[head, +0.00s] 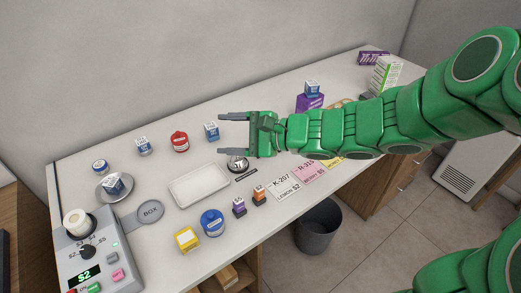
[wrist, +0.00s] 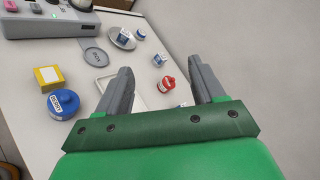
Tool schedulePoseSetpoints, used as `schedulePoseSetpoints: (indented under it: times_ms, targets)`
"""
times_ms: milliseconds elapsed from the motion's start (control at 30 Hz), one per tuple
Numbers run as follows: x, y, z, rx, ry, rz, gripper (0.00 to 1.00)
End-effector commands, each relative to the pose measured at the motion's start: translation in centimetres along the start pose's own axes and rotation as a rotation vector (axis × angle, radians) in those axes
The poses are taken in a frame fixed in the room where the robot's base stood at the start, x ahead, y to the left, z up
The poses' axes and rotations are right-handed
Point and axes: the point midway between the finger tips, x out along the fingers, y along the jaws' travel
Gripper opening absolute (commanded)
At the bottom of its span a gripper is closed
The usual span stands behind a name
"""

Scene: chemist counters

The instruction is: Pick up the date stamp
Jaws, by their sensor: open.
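My gripper (head: 222,132) is open and empty above the counter, its fingers pointing left; its fingers also show in the wrist view (wrist: 160,66). I cannot tell for sure which thing is the date stamp. Two small upright dark pieces, one with a purple part (head: 238,207) and one with an orange part (head: 259,195), stand at the counter's front in the head view. They are well below my gripper in the picture, apart from it. A dark and silver round thing (head: 238,166) sits partly hidden under my gripper. Neither small piece shows clearly in the wrist view.
A white tray (head: 198,186) lies mid-counter. A red jar (head: 180,142), a blue jar (head: 212,222), a yellow box (head: 187,238) and several small blue-white boxes stand around it. A grey device (head: 88,250) fills the left end. Label cards (head: 284,186) lie along the front edge.

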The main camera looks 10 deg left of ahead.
Motion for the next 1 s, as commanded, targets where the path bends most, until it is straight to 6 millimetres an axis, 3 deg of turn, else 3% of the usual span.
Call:
schedulePoseSetpoints:
  times_ms: [200,367,567,700,833,1000]
  targets:
    - [0.8,-3.0,-6.6,0.236,0.076,-0.189,0.68]
    - [0.8,-3.6,-12.3,0.422,0.151,-0.306,0.68]
    - [0.2,-2.1,-19.8,0.667,0.263,-0.425,0.68]
    - [-0.4,0.2,-24.4,0.831,0.344,-0.485,0.68]
    - [-0.8,2.3,-27.3,0.942,0.403,-0.517,0.68]
    - [-1.1,3.5,-28.9,1.008,0.436,-0.538,0.68]
